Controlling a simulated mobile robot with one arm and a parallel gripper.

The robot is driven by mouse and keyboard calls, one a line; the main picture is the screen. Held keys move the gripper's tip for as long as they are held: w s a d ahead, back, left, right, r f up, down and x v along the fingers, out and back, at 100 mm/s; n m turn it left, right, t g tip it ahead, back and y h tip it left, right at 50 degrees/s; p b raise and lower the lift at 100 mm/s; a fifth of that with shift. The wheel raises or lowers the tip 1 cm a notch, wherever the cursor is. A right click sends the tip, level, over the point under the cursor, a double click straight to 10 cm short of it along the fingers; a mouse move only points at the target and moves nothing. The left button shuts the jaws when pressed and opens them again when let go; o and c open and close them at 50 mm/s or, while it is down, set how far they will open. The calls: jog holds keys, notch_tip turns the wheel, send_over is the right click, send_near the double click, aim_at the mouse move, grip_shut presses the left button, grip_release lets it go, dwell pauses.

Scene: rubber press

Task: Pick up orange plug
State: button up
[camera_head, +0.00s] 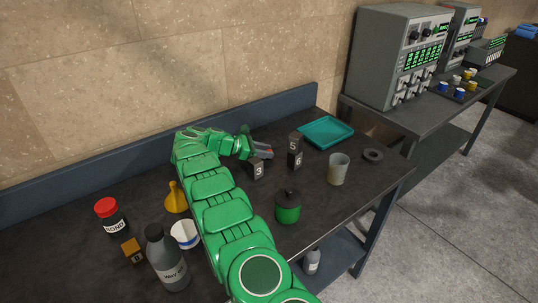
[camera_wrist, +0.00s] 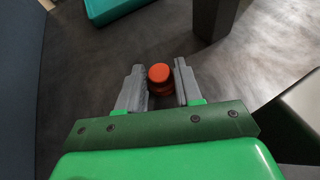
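The orange plug (camera_wrist: 160,76) is a small round piece with a stepped rim, standing on the dark table. In the wrist view it sits between the two grey fingers of my gripper (camera_wrist: 159,82), near their tips. The fingers are apart, with the left one a little off the plug and the right one very close to it; I cannot tell whether it touches.
Black blocks marked 3 (camera_head: 257,169), 5 (camera_head: 295,142) and 6 (camera_head: 295,160) stand close to my gripper. A teal tray (camera_head: 327,133) lies behind them. A grey cup (camera_head: 338,170), a dark ring (camera_head: 373,155) and a green pot (camera_head: 288,210) are to the right. Bottles and a yellow funnel (camera_head: 175,198) stand left.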

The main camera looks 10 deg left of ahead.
aim_at(266, 160)
jog(key=c, duration=0.3)
jog(key=shift+r, duration=1.6)
jog(key=shift+s+d+r, duration=0.2)
jog(key=shift+s+r, duration=0.25)
jog(key=shift+r, duration=0.1)
jog(key=shift+s+d+r, duration=0.15)
jog(key=shift+s+r, duration=0.25)
jog(key=shift+r, duration=0.1)
jog(key=shift+s+d+r, duration=0.7)
jog(key=shift+s+r, duration=0.6)
jog(key=shift+s, duration=0.6)
jog(key=shift+s+d+r, duration=0.75)
jog(key=shift+s+r, duration=0.5)
jog(key=shift+s, duration=0.65)
jog(key=shift+s+d+r, duration=0.7)
jog(key=shift+s+r, duration=0.6)
jog(key=shift+s, duration=0.6)
